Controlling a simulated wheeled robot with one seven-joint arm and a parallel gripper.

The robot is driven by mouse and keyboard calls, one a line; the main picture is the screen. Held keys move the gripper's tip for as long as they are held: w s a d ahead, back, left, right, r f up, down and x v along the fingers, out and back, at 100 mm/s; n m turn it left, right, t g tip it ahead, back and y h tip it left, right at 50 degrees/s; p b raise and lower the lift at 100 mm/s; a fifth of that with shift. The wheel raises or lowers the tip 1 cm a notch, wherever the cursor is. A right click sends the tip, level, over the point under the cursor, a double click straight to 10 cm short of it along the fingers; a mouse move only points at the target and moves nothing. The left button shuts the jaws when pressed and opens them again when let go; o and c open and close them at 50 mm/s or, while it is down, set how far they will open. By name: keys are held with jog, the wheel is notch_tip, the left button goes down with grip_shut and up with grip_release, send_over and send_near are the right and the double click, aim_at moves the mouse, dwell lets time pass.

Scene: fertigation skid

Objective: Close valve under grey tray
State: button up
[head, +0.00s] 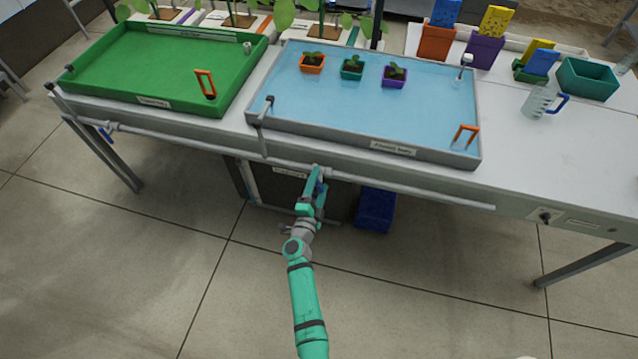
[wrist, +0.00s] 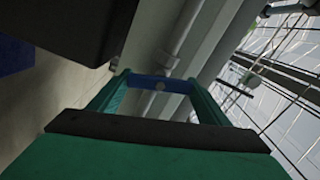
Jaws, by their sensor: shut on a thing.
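The grey tray (head: 360,142) is filled with pale blue and sits on the white bench. A grey pipe (head: 410,190) runs along the bench front below it. The valve under the grey tray is on this pipe, mostly hidden by my gripper (head: 317,182). A blue lever (head: 322,194) shows beside my fingers in the head view. In the wrist view my gripper (wrist: 158,88) has its two green fingers on either side of the blue lever (wrist: 155,83), close to the pipe (wrist: 180,40). My gripper is shut on this lever. The lever's exact angle to the pipe is unclear.
A green tray (head: 165,65) stands to the left, with another blue-handled valve (head: 107,132) on the pipe below. A dark cabinet (head: 270,185) and a blue crate (head: 375,210) are under the bench. The floor in front is clear.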

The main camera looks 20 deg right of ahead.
jog(key=shift+f+m, duration=0.1)
jog(key=shift+m, duration=1.6)
jog(key=o, duration=1.1)
jog(key=shift+c, duration=0.2)
jog(key=v, duration=1.1)
